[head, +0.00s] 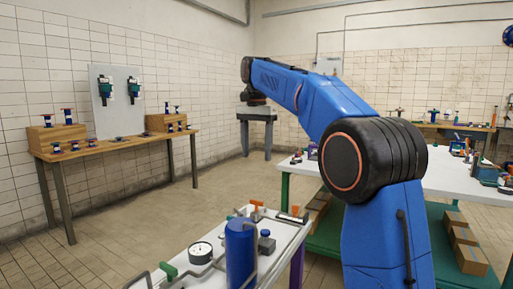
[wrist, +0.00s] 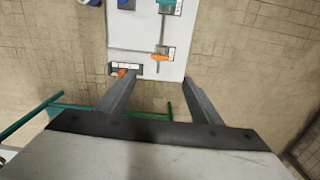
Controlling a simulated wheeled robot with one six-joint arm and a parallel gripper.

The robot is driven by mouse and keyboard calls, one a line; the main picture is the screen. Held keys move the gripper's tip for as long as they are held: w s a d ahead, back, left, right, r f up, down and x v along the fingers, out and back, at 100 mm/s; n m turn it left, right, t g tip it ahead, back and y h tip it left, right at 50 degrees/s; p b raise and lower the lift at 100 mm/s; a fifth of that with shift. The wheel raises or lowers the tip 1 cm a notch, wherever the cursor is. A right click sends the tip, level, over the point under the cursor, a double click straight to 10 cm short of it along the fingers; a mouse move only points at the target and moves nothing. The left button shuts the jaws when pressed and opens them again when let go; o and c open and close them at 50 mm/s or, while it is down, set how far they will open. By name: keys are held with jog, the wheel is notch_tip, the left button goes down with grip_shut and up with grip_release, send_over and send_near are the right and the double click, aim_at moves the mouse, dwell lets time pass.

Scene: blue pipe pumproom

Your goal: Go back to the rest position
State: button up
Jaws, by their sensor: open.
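My gripper (wrist: 160,98) shows in the wrist view with its two fingers spread apart and nothing between them. It points down over the edge of a white bench top (wrist: 146,48) and the tiled floor.
A wooden table (head: 110,148) with boxes and a panel stands along the left wall. A white table (head: 460,178) with a green lower shelf and cardboard boxes stands at the right.

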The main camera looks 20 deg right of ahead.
jog(key=shift+r, duration=0.5)
jog(key=s+d+f+n+t, duration=0.1)
jog(key=s+d+f+n, duration=0.15)
jog(key=s, duration=0.45)
jog(key=s+d+f+n+t, duration=0.1)
jog(key=s+f, duration=0.3)
jog(key=s, duration=0.3)
jog(key=s+d+f+n, duration=0.1)
jog(key=s+f, duration=0.2)
jog(key=s, duration=0.4)
jog(key=s+d+f+n+t, duration=0.2)
jog(key=s+f+n, duration=0.3)
jog(key=s+f, duration=1.5)
jog(key=shift+s+d+f+t, duration=0.15)
jog(key=shift+d+f+t, duration=0.2)
jog(key=shift+f, duration=0.3)
jog(key=shift+a, duration=0.1)
